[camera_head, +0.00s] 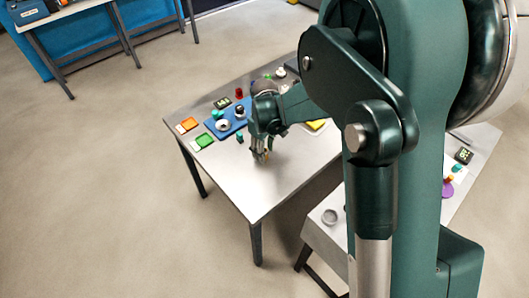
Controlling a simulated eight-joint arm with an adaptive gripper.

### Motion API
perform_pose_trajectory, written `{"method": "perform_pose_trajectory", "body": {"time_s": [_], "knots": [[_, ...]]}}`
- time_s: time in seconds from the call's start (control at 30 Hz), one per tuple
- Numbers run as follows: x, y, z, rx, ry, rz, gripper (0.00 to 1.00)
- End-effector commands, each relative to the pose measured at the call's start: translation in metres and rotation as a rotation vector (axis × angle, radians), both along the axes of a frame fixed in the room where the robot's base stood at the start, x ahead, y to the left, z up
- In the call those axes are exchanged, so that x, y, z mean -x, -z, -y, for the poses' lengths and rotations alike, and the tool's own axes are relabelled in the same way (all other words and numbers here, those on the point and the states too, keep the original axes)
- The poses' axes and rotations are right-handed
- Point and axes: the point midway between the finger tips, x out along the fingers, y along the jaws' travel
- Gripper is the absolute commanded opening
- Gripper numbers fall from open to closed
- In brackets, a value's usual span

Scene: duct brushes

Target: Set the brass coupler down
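My gripper (260,157) points down, low over the bare front part of the grey metal table (255,195). A small brass-yellow spot (267,154) shows at its fingertips; it may be the brass coupler, but it is too small and too covered by the fingers to be sure. I cannot tell whether the fingers are shut on it, or whether it touches the table top.
Left of my gripper are a blue mat (213,131), an orange tray (187,125), a green tray (204,141) and a small teal piece (240,137). A red piece (239,93) stands behind. The table's front is clear. A lower stand holds a grey ring-shaped piece (329,216).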

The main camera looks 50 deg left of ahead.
Motion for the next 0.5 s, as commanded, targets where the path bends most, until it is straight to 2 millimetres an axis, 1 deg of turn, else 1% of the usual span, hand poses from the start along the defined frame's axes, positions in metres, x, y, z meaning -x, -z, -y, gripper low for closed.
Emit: {"method": "perform_pose_trajectory", "body": {"time_s": [0.5], "knots": [[0.001,-0.079,0.000,0.000,0.000,0.000,0.36]]}}
